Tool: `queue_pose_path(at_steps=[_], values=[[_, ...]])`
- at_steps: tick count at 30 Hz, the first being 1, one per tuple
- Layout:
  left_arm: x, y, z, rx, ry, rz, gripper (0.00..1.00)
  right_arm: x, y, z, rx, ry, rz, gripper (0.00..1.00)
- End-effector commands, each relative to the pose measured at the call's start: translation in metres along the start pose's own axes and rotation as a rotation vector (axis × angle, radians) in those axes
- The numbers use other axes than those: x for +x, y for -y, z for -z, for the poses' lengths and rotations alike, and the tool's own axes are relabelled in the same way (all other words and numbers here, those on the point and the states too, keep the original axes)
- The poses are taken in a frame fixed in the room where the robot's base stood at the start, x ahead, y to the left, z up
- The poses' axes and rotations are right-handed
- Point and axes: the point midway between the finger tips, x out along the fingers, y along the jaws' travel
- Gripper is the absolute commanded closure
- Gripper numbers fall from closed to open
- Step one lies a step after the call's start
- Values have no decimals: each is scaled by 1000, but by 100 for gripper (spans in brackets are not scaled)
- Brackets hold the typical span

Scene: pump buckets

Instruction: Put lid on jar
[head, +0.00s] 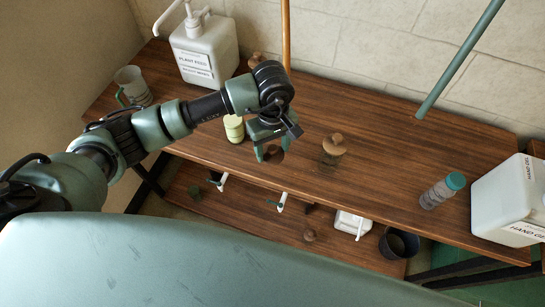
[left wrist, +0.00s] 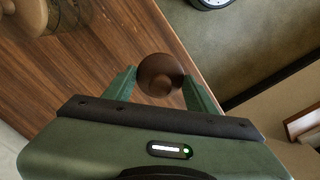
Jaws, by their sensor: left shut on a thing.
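My left gripper (head: 270,150) is shut on a dark brown, round wooden piece (head: 273,154), which looks like a lid or its knob. In the left wrist view this brown piece (left wrist: 160,75) sits between the two green fingertips. A clear jar (head: 329,160) stands on the upper shelf just right of the gripper, apart from it. A brown wooden knobbed top (head: 335,146) shows at the jar. The jar (left wrist: 40,20) shows partly at the upper left of the left wrist view. My right gripper is not in view.
The wooden upper shelf (head: 400,165) also holds a pale yellow-green container (head: 234,128), a grey mug (head: 131,86), a teal-capped bottle (head: 442,191) and white jugs (head: 204,48). Pump heads and a dark bucket (head: 398,244) are below. The shelf between jar and bottle is clear.

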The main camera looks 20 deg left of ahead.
Motion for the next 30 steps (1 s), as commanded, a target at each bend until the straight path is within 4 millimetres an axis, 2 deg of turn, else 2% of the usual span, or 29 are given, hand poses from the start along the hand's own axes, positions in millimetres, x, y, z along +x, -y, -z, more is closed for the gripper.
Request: queue_pose_path(at_steps=[3, 9, 12, 17, 20, 23, 30], values=[[-36, -2, 2, 3, -7, -6, 82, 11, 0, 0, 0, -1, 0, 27], [-91, -1, 1, 1, -6, -6, 82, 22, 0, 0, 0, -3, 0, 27], [-111, -1, 1, 1, -5, -3, 82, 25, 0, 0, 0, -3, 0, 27], [-133, 0, 1, -4, -2, -1, 82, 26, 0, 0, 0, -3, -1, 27], [-142, 1, 8, -41, 7, 3, 82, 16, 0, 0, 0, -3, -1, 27], [-148, 3, 24, -133, 23, 6, 82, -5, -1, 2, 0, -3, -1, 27], [-138, 26, 88, -444, 34, 11, 82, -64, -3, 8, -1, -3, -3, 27]])
